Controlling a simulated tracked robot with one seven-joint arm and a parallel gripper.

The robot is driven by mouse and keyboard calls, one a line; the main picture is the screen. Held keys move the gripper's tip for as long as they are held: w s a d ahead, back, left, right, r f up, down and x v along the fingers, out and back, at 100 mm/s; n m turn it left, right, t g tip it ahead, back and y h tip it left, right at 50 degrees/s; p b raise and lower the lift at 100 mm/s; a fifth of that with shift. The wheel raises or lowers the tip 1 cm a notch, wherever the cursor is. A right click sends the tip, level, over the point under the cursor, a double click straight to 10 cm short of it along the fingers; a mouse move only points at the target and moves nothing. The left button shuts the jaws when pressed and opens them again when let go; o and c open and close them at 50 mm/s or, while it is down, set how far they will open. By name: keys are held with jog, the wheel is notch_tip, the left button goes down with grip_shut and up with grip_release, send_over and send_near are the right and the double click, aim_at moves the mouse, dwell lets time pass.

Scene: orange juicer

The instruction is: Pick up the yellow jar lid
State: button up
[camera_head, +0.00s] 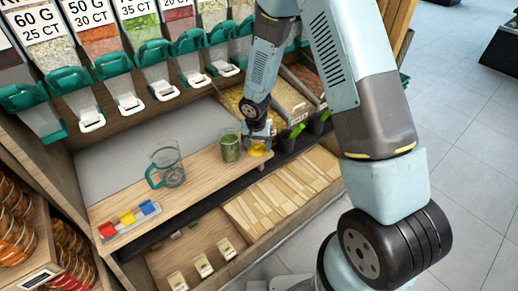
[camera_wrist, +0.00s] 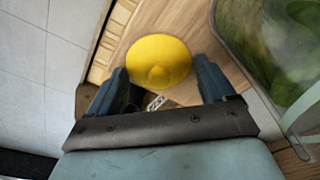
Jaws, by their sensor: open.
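The yellow jar lid (camera_wrist: 160,58) is round with a small knob and lies on the wooden counter near its edge. In the wrist view it sits just beyond and between the fingers of my gripper (camera_wrist: 162,84), which is open and empty. In the head view the yellow jar lid (camera_head: 257,150) shows only in part, below my gripper (camera_head: 262,138). The fingertips are hard to make out there. I cannot tell whether a finger touches the lid.
A green-filled glass jar (camera_head: 230,146) stands just left of my gripper; it also shows in the wrist view (camera_wrist: 290,45). A glass pitcher (camera_head: 168,168) and a tray of coloured blocks (camera_head: 130,217) stand further left.

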jog(key=shift+c, duration=0.4)
jog(key=c, duration=1)
